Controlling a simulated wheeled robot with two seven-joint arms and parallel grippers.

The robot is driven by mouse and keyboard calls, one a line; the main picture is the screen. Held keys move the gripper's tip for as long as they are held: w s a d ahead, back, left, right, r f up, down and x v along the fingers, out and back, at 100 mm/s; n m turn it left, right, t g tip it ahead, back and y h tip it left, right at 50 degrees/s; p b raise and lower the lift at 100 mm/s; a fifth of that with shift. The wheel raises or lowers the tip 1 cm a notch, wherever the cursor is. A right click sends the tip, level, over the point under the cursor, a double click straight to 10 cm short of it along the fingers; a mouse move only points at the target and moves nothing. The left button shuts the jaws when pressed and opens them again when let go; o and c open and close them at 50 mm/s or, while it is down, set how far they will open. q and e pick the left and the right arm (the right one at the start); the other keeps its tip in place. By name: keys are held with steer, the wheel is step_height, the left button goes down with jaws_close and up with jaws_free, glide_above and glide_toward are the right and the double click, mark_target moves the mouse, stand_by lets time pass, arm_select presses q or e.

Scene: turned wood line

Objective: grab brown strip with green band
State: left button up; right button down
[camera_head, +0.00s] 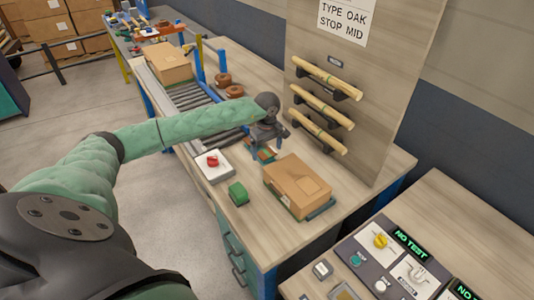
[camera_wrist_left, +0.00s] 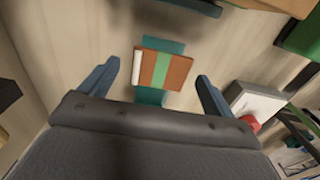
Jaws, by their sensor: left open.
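The brown strip with green band (camera_wrist_left: 172,68) lies flat in the left wrist view, with the green band across its middle and a pale edge at its left end. Teal pieces show above and below it. My left gripper (camera_wrist_left: 158,78) is open over it, one blue finger to each side, and nothing is between the fingers but the view of the strip. In the head view my left gripper (camera_head: 267,136) points down at the strip (camera_head: 266,154), which is partly hidden. I cannot tell the exact height gap. My right gripper is not in view.
A cardboard box (camera_head: 297,186) sits on a teal tray to the right. A green block (camera_head: 238,193) and a white box with a red button (camera_head: 213,165) stand nearby. A panel with several wooden rods (camera_head: 318,103) rises behind. A roller conveyor (camera_head: 195,95) runs at left.

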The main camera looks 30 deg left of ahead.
arm_select(q)
steer(key=shift+f+b, duration=0.25)
steer(key=shift+b, duration=0.35)
stand_by(0.7)
stand_by(0.3)
steer(key=c, duration=1.1)
